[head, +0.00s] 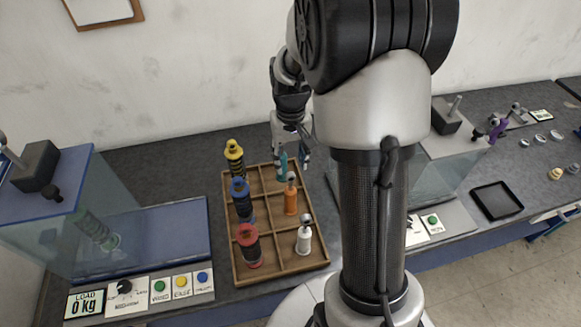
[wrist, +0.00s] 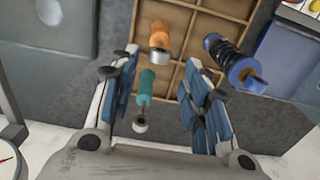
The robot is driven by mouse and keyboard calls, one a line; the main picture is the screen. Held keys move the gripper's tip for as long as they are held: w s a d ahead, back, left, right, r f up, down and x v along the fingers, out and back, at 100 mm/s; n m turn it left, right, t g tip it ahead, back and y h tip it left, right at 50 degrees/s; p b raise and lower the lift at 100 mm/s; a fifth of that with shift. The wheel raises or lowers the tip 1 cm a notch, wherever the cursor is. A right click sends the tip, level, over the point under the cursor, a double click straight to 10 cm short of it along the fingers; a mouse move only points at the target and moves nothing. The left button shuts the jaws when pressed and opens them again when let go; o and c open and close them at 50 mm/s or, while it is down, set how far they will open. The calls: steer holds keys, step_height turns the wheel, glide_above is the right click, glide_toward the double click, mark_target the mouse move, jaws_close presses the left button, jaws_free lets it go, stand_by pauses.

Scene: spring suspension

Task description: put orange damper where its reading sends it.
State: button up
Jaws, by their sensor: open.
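The orange damper (head: 291,200) stands in the right column of the wooden tray (head: 286,268), in the middle compartment, with a grey metal end on top. In the wrist view the orange damper (wrist: 159,42) is beyond my fingertips. My gripper (head: 292,158) is open above the far right of the tray, over the teal damper (head: 282,173). In the wrist view the teal damper (wrist: 145,86) shows between the open fingers of my gripper (wrist: 165,78), nearer the left finger. I cannot tell whether they touch. Nothing is held.
The white damper (head: 303,238) and yellow (head: 235,158), blue (head: 241,197) and red (head: 249,245) springs share the tray. A left rig with a "0 kg" display (head: 84,303) holds a green spring (head: 96,231). A black tray (head: 496,200) and a purple damper (head: 497,131) are right.

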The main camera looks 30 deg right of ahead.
steer(key=shift+r, duration=0.45)
steer(key=s+a+r+n+t, duration=0.1)
steer(key=s+a+r+t, duration=0.1)
steer(key=s+a+r, duration=0.4)
steer(key=s+a+r+n+t, duration=0.1)
steer(key=s+a+r, duration=0.3)
steer(key=s+r, duration=0.4)
steer(key=s+a+r+n+t, duration=0.1)
steer(key=s+a, duration=0.1)
steer(key=s, duration=0.4)
steer(key=shift+s+a+r+t, duration=0.3)
steer(key=shift+a+r, duration=0.05)
steer(key=shift+r, duration=0.05)
step_height(320, 180, down, 8)
steer(key=b, duration=0.8)
steer(key=shift+f, duration=0.2)
